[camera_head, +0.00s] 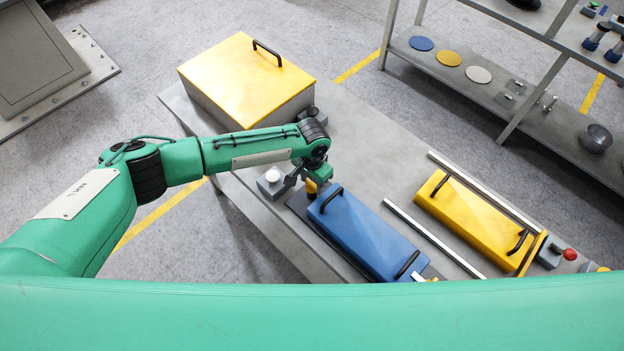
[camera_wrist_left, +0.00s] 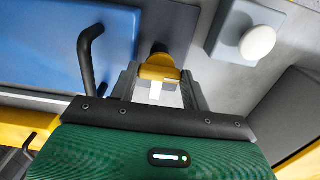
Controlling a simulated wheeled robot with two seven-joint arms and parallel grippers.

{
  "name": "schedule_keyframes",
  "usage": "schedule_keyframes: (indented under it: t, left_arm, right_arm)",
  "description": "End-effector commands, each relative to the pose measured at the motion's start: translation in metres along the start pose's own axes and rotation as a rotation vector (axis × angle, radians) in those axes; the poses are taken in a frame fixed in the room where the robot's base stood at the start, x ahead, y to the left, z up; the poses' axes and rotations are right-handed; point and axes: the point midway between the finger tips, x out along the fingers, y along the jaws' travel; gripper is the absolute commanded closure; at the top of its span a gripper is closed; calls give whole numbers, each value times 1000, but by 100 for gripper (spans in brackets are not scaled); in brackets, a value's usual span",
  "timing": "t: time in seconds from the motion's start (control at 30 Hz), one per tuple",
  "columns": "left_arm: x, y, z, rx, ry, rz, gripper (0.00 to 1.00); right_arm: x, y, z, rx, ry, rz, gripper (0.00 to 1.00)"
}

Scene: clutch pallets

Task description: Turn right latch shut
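The blue lidded case (camera_head: 362,232) with two black handles lies on the grey table. A yellow latch (camera_head: 311,187) stands at its upper-left end, partly hidden by my left gripper (camera_head: 308,190). In the left wrist view the yellow latch (camera_wrist_left: 158,68) sits between the two fingers of my left gripper (camera_wrist_left: 160,78), which appear to touch it on both sides. The blue case (camera_wrist_left: 60,45) and one black handle (camera_wrist_left: 90,60) are just left of the fingers. Another small latch part shows at the case's lower end, mostly cut off. My right gripper is not in view.
A white button on a grey box (camera_head: 272,175) stands close to the left gripper. A yellow box (camera_head: 235,75) stands at the table's back. A yellow case (camera_head: 475,220) lies to the right between metal rails (camera_head: 430,238), near a red button (camera_head: 570,254).

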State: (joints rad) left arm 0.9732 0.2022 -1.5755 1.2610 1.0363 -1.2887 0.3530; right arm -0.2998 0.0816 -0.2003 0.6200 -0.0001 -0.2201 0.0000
Motion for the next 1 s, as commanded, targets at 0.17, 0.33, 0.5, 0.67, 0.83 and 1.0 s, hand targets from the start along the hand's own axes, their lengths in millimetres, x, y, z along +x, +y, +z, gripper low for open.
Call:
schedule_keyframes:
  t: [0.17,0.33,0.5,0.67,0.83,1.0]
  left_arm:
    - [0,0,0,10,0,1,76]
    - [0,0,0,57,0,2,76]
    - [0,0,0,160,1,1,76]
    - [0,0,0,297,2,1,76]
    - [0,0,-1,460,4,1,76]
    - [-1,0,-1,620,4,0,76]
  right_arm:
    - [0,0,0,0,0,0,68]
    - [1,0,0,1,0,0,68]
    - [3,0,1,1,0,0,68]
    - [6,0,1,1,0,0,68]
    - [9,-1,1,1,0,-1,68]
    - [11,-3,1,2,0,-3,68]
